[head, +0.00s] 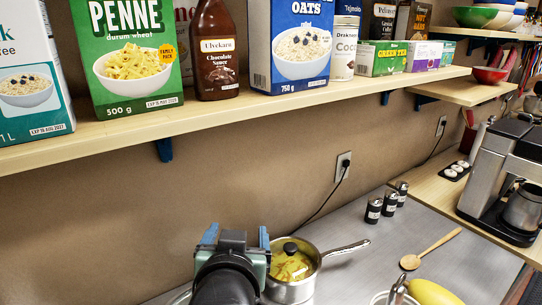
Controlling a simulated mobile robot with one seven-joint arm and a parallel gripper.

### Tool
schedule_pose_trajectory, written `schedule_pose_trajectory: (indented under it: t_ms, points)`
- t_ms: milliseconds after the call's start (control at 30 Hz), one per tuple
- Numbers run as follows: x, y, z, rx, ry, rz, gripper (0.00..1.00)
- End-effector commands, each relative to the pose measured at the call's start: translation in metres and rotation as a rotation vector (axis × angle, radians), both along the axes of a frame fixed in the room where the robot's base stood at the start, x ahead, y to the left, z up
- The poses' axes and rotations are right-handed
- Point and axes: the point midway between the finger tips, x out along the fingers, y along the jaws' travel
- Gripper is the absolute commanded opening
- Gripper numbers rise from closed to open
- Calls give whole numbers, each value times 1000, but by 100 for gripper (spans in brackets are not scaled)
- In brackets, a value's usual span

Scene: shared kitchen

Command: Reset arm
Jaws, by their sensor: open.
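My gripper (236,233) is at the lower middle of the head view, seen from behind at the end of my dark arm. Its two blue-tipped fingers stand apart, and it is open. I see nothing held between them, though the wrist hides part of the space. The gripper appears just left of a lidded steel pot (290,272) with yellow food inside. I cannot tell how far apart they are in depth.
A wooden shelf (230,112) with a penne box (128,55), a sauce bottle (215,50) and an oats box (290,45) runs above. The steel counter (375,250) holds small dark jars (382,203), a wooden spoon (430,249) and bananas (432,292). A coffee machine (508,165) stands right.

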Motion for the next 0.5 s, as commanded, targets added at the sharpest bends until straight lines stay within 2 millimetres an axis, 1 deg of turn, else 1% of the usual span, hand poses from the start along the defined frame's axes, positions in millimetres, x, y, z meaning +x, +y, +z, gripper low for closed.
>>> schedule_pose_trajectory:
  t_ms: [33, 100, 167, 200, 267, 300, 367, 400, 467, 500]
  points:
    - [2, -17, 21, -18, -78, -11, 83]
    - [2, -34, 48, -45, -177, -17, 83]
    - [0, -47, 71, -73, -259, -26, 83]
    - [-3, -56, 86, -93, -312, -33, 83]
    - [-7, -54, 113, -96, -397, -30, 83]
    - [-10, -53, 131, -94, -452, -32, 83]
    - [-18, -53, 158, -93, -536, -37, 83]
    - [-24, -53, 176, -92, -593, -39, 83]
    - [-36, -53, 206, -90, -689, -44, 83]
    - [-45, -53, 225, -89, -754, -47, 83]
